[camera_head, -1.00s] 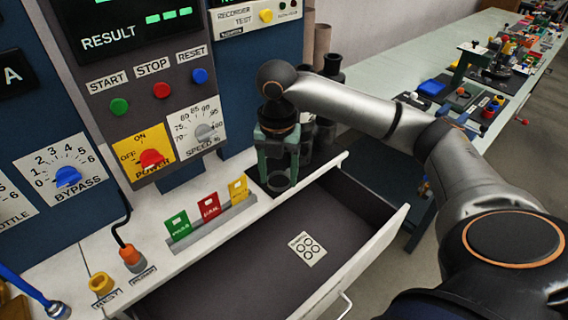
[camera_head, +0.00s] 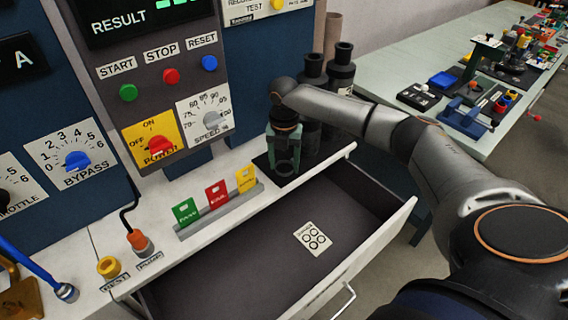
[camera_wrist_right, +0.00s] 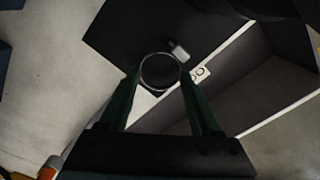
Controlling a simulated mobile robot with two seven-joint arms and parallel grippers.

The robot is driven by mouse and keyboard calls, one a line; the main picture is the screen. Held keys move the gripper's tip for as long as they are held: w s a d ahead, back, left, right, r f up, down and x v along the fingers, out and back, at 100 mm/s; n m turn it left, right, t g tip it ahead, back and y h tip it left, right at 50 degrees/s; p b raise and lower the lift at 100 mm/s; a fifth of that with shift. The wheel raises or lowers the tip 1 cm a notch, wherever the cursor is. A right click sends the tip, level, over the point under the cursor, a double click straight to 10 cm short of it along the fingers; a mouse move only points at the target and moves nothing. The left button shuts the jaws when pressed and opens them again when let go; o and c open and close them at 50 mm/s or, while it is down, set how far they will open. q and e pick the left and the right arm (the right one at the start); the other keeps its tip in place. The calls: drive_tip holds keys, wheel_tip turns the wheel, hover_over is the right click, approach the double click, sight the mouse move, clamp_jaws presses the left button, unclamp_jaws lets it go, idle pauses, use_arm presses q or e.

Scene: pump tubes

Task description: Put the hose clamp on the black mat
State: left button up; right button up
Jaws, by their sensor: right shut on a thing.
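The hose clamp (camera_wrist_right: 160,71) is a thin metal ring with a small pale screw housing (camera_wrist_right: 180,51). It sits between the fingertips of my right gripper (camera_wrist_right: 158,76), which is shut on it. In the head view my right gripper (camera_head: 284,165) points down over the black mat (camera_head: 262,164), with the clamp small and hard to make out at its tips. The mat, a dark square on the white worktop, also shows in the wrist view (camera_wrist_right: 118,32), under and beyond the ring. Whether the clamp touches the mat I cannot tell. My left gripper is not in view.
Tall dark cylinders (camera_head: 341,78) stand behind my right gripper. A rack with green, red and yellow cards (camera_head: 217,194) is left of the mat. An open drawer (camera_head: 240,262) with a white marked card (camera_head: 313,238) lies in front. The control panel (camera_head: 170,75) rises behind.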

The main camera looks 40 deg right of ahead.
sight(284, 167)
drive_tip(key=shift+f, duration=0.4)
drive_tip(key=o, duration=1.3)
drive_tip(key=shift+f, duration=0.1)
wheel_tip(284, 167, up, 12)
drive_tip(key=shift+r, duration=0.2)
